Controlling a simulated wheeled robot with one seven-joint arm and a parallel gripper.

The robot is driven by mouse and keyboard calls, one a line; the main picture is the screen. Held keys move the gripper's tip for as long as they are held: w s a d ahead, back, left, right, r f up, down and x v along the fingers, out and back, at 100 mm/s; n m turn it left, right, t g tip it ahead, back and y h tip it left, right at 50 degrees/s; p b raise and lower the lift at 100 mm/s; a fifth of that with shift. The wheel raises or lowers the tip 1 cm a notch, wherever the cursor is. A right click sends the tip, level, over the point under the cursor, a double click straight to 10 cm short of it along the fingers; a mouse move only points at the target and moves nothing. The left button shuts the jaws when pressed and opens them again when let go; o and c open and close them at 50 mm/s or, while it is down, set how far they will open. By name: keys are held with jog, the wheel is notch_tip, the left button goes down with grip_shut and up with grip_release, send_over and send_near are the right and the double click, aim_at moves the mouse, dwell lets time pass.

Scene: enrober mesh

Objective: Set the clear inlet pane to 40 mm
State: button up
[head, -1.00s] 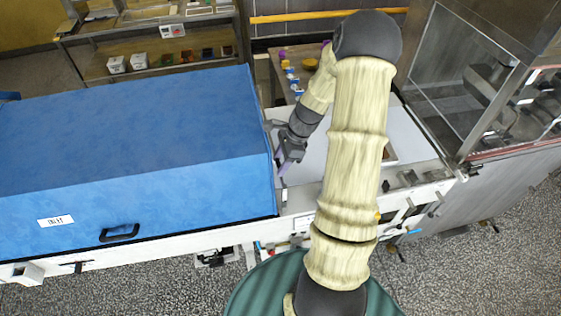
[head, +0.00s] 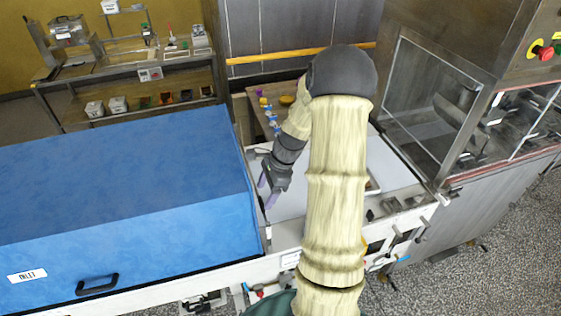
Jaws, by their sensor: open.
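My gripper (head: 268,193), with purple fingers, is open and empty. It hangs just right of the right end of the blue hood (head: 120,185), over the white bed of the machine (head: 382,158). I cannot tell whether the fingers touch anything. The hood carries an INLET label (head: 27,276) and a black handle (head: 97,284) on its front. I cannot make out the clear inlet pane or any millimetre scale; the hood's right end face is turned away or too small to read. My arm hides part of the bed.
A clear-walled metal cabinet (head: 425,95) stands at the right, with a red stop button (head: 541,50) above it. Shelves (head: 130,82) with small boxes stand at the back left. A wooden table (head: 262,112) with small coloured items is behind the bed. Open floor lies front right.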

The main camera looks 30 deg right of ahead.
jog(key=b+v, duration=0.3)
jog(key=v, duration=1.1)
jog(key=shift+r, duration=0.25)
jog(key=s+a+f+n+h+b, duration=0.1)
jog(key=s+a+f+n, duration=0.2)
jog(key=a+n, duration=0.3)
jog(key=s+a+f+n+t+h, duration=0.1)
jog(key=s+a+f+n, duration=0.2)
jog(key=a+n, duration=0.4)
jog(key=s+a+f+n+h+b, duration=0.1)
jog(key=s+a+f+n+h, duration=0.1)
jog(key=s+a+f+n, duration=0.2)
jog(key=a+n, duration=0.2)
jog(key=n, duration=0.2)
jog(key=shift+s+a+b, duration=0.35)
jog(key=shift+s, duration=0.05)
jog(key=shift+d, duration=0.1)
